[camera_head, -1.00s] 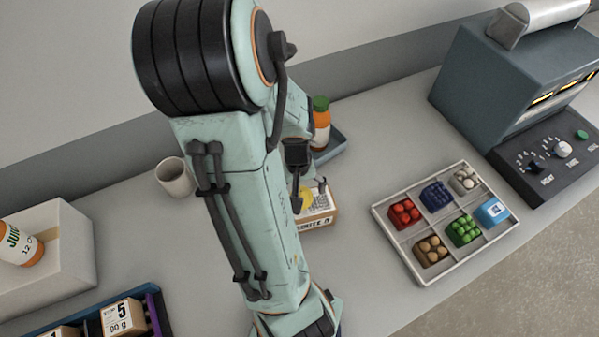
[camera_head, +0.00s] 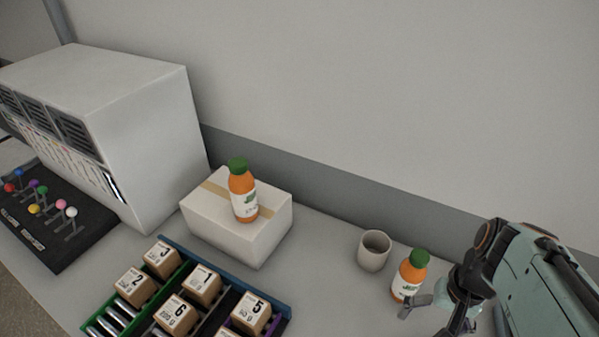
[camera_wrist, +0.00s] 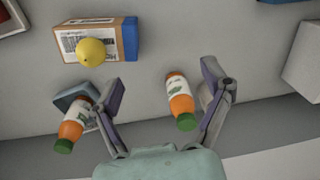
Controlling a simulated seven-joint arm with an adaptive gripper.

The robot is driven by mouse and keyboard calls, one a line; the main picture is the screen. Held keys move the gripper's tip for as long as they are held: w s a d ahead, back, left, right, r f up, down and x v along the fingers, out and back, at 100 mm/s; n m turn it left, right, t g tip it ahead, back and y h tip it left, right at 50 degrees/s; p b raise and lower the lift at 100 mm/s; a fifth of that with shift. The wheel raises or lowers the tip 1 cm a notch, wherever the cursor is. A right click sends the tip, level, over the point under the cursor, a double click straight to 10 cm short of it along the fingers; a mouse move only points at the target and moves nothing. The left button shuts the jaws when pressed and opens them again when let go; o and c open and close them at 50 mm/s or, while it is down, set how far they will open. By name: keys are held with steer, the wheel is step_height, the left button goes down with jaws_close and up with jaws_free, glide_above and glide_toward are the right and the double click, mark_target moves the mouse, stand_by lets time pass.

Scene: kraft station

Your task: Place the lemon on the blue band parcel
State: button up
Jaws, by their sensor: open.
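The yellow lemon (camera_wrist: 91,52) appears to rest on the labelled top of the brown parcel (camera_wrist: 70,40), over its lower edge in the wrist view. The parcel has a blue band (camera_wrist: 130,38) at its right end. My gripper (camera_wrist: 158,85) is open with nothing held, its fingers apart from the lemon and parcel. In the head view my gripper (camera_head: 437,313) is at the lower right, by an orange bottle (camera_head: 408,277). The lemon and parcel are not visible in that view.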

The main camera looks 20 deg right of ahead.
steer(key=s+a+r+n, duration=0.1)
steer(key=a+r+n, duration=0.1)
steer(key=a+n, duration=0.7)
steer(key=a, duration=0.8)
steer(key=shift+s+a+r+g, duration=0.15)
steer(key=shift+s+g, duration=0.2)
steer(key=shift+g, duration=0.05)
